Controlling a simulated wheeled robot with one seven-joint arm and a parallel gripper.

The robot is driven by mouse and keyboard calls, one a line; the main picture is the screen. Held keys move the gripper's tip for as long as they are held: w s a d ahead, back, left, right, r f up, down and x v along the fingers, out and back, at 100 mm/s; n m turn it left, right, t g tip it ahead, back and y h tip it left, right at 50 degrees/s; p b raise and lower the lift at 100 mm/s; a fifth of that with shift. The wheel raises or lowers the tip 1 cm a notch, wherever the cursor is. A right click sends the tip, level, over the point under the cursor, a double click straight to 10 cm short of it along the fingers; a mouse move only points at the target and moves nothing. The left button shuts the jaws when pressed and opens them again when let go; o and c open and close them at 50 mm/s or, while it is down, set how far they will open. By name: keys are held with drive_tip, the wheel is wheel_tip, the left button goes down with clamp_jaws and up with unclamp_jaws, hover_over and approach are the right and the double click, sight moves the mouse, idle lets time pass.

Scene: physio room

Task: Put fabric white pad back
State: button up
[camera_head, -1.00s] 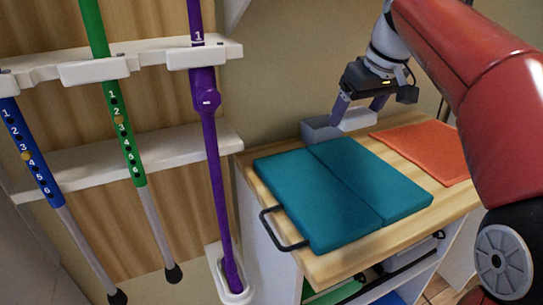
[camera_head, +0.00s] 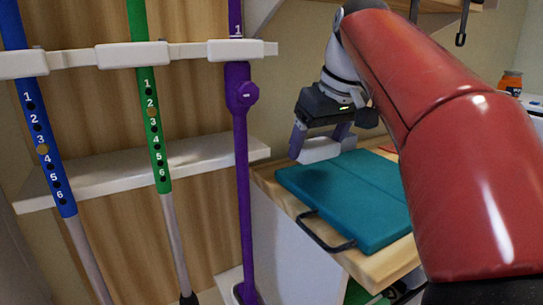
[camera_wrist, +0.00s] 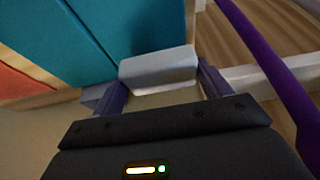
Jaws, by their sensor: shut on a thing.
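The white pad (camera_head: 328,149) is a small pale block between the fingers of my gripper (camera_head: 321,146), just behind the teal folded mat. In the wrist view the pad (camera_wrist: 158,67) spans between the two fingertips (camera_wrist: 157,78), and my gripper is shut on it. The pad is held close to the rear edge of the wooden top. I cannot tell whether its underside touches anything.
The teal mat (camera_head: 345,196) lies on the wooden cabinet top (camera_head: 390,262), with a black handle (camera_head: 325,235) at its front. An orange mat (camera_wrist: 22,84) lies beyond it. A purple pole (camera_head: 240,180), green pole (camera_head: 152,120) and blue pole (camera_head: 43,140) stand in a white rack at left.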

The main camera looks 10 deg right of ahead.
drive_tip(key=p, duration=0.2)
hover_over(279, 166)
drive_tip(key=s, duration=0.2)
drive_tip(key=shift+d+f+b, duration=0.25)
drive_tip(key=shift+f+b, duration=0.45)
drive_tip(key=shift+f, duration=0.25)
wheel_tip(279, 166, down, 5)
drive_tip(key=shift+f+b, duration=0.1)
drive_tip(key=shift+b, duration=0.95)
drive_tip(key=shift+w, duration=0.2)
drive_tip(key=shift+f, duration=0.2)
drive_tip(key=o, duration=1)
drive_tip(key=shift+c, duration=0.2)
drive_tip(key=shift+r, duration=0.1)
